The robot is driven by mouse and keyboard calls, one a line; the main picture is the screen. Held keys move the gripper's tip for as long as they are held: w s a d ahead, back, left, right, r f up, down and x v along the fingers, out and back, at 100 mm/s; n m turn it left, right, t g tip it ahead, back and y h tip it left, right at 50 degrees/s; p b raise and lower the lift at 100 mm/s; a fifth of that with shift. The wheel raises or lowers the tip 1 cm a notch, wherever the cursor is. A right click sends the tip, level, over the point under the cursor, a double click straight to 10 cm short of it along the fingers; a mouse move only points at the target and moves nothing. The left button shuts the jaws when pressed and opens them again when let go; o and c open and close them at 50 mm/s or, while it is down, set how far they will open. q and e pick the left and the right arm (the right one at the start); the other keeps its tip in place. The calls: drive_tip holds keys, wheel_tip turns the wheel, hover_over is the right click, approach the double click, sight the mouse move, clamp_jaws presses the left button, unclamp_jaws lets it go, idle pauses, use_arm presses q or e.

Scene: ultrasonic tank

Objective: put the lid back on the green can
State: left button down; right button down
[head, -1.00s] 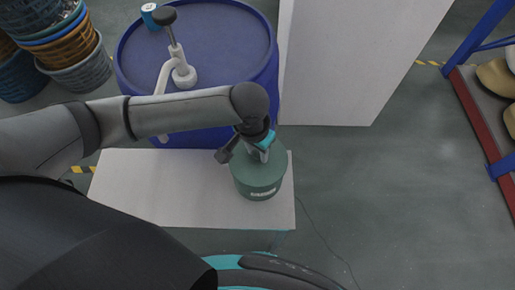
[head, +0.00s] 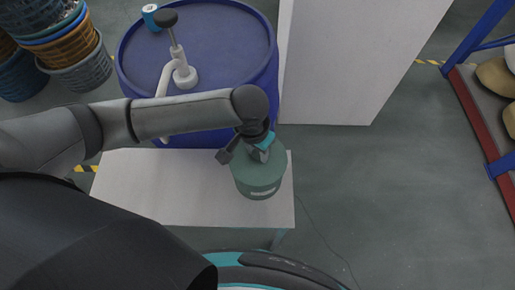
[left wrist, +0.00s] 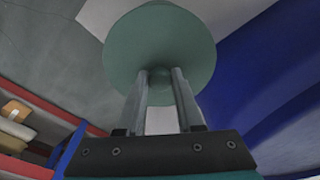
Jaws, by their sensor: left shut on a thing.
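The green can (head: 259,191) with a pale label stands upright on a white bench, near the bench's right end. Its round green lid (head: 272,164) is over the top of the can, and the two look lined up from above. I cannot tell whether the lid is fully seated. My left gripper (head: 260,152) points down over the lid. In the left wrist view the fingers (left wrist: 160,80) are shut on the knob at the middle of the lid (left wrist: 160,38). The lid hides most of the can there. My right gripper is not in view.
The white bench (head: 150,195) is bare left of the can. A big blue drum (head: 215,50) with a hand pump (head: 182,72) stands just behind. A white panel (head: 350,60) is at the back right. Stacked baskets (head: 75,50) stand far left, a shelf rack (head: 480,115) far right.

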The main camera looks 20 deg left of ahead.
use_arm(q)
drive_tip(key=shift+c, duration=2.3)
unclamp_jaws()
drive_tip(key=shift+o, duration=0.2)
drive_tip(key=o, duration=0.4)
drive_tip(key=shift+r, duration=0.15)
drive_tip(key=shift+r+p, duration=3.4)
drive_tip(key=shift+p, duration=1.2)
